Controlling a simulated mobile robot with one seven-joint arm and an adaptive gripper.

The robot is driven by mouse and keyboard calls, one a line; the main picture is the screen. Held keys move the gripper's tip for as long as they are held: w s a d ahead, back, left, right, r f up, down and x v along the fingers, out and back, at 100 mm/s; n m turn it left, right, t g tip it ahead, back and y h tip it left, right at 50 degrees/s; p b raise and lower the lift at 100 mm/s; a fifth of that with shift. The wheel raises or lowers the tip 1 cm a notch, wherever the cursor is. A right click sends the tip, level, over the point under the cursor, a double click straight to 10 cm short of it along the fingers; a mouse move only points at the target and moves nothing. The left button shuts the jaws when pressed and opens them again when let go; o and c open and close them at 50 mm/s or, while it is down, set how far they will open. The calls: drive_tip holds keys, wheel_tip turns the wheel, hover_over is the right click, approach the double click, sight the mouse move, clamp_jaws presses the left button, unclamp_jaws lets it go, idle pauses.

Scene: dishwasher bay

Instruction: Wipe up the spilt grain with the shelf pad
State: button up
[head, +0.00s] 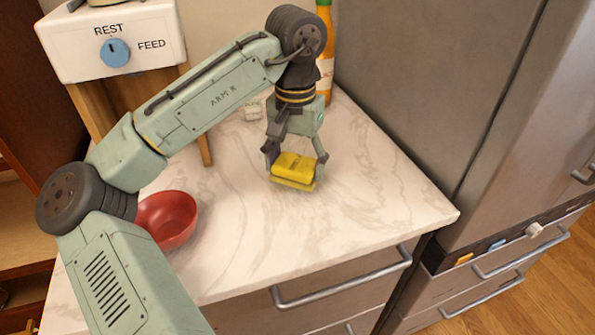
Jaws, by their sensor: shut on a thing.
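A yellow pad (294,168) is between the fingers of my gripper (294,160), which is shut on it. The gripper points down over the marble counter (370,220). I cannot tell whether the pad's underside touches the counter. No spilt grain is clearly visible in the head view; the area under the pad and behind my arm is hidden.
A red bowl (172,217) stands at the counter's left, partly behind my arm. A white box with a REST/FEED dial (115,52) is on a wooden stand at the back left. An orange bottle (325,50) is at the back. A grey cabinet (420,80) borders the right. The front-right counter is clear.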

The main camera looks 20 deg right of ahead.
wheel_tip(320, 180, up, 2)
drive_tip(key=shift+d+r, duration=0.1)
drive_tip(key=shift+r, duration=0.65)
